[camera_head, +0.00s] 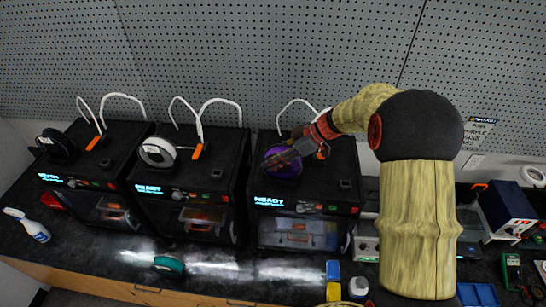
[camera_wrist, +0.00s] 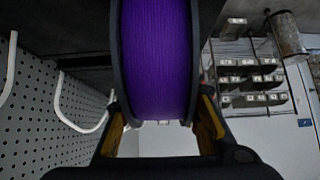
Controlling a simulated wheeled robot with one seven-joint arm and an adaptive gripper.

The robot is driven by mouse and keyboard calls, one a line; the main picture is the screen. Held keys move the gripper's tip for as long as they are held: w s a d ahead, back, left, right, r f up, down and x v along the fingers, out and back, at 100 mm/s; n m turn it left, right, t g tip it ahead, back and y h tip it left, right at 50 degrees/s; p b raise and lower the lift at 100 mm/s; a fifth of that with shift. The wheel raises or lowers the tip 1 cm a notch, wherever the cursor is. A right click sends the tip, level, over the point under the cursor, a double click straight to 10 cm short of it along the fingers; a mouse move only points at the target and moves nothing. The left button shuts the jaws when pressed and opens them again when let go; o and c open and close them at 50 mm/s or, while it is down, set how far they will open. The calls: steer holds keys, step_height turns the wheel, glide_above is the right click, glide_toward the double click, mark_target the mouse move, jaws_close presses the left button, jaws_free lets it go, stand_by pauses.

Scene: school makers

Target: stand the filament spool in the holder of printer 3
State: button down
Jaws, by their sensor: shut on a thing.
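The filament spool (camera_head: 282,162) is purple with dark flanges. It is upright at the top of the rightmost of the three black printers (camera_head: 305,195), whose screen reads READY. My gripper (camera_head: 302,146) reaches in from the right and is shut on the spool. In the wrist view the purple spool (camera_wrist: 155,60) fills the upper middle, with my gripper's fingers (camera_wrist: 160,128) on either side of its lower part. The holder on that printer is hidden behind the spool and gripper, so I cannot tell whether the spool touches it.
The left printer (camera_head: 90,175) carries a black spool (camera_head: 58,146), the middle printer (camera_head: 190,180) a pale one (camera_head: 158,152). White tubes (camera_head: 218,103) arch above. A teal spool (camera_head: 168,265) and a spray bottle (camera_head: 28,225) are on the bench.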

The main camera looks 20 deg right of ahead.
steer(key=shift+f, duration=0.1)
steer(key=c, duration=1.3)
jaws_free()
steer(key=shift+o, duration=0.2)
